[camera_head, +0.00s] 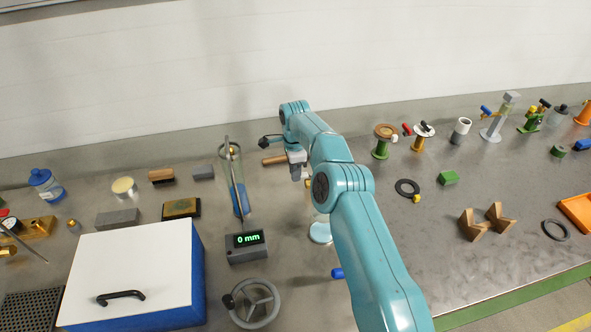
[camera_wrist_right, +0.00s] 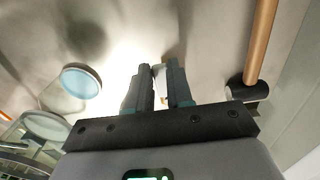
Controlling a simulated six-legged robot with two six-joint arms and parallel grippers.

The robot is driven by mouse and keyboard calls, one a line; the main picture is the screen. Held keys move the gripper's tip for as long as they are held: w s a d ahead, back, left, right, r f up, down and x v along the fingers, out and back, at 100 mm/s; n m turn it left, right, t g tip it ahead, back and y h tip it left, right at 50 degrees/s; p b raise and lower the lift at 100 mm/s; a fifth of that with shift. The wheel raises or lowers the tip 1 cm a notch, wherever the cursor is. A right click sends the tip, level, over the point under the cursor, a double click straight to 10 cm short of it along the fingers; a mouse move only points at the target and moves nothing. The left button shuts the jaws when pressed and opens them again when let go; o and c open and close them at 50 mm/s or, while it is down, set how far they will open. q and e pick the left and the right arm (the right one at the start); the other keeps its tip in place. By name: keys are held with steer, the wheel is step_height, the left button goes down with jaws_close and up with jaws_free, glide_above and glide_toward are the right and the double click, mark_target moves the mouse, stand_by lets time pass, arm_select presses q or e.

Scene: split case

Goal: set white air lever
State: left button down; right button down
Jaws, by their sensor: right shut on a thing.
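My right gripper (camera_head: 297,168) is at the middle of the bench in the head view, below the end of my teal arm. In the right wrist view its two dark fingers (camera_wrist_right: 160,84) are close together, shut on a small pale piece (camera_wrist_right: 158,72), seemingly the white air lever. Most of that piece is hidden between the fingers. In the head view the arm and gripper cover it. My left gripper is in neither view.
A brown rod (camera_head: 273,160) is just left of the gripper; it also shows in the wrist view (camera_wrist_right: 262,42). A pale blue disc (camera_head: 321,233) stands nearer. A display box (camera_head: 246,253), handwheel (camera_head: 253,302) and white-lidded blue case (camera_head: 135,270) are left. Bench space right of my arm is partly clear.

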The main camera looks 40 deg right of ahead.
steer(key=shift+r, duration=0.1)
steer(key=c, duration=1)
jaws_free()
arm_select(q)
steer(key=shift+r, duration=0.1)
arm_select(e)
steer(key=shift+d, duration=0.1)
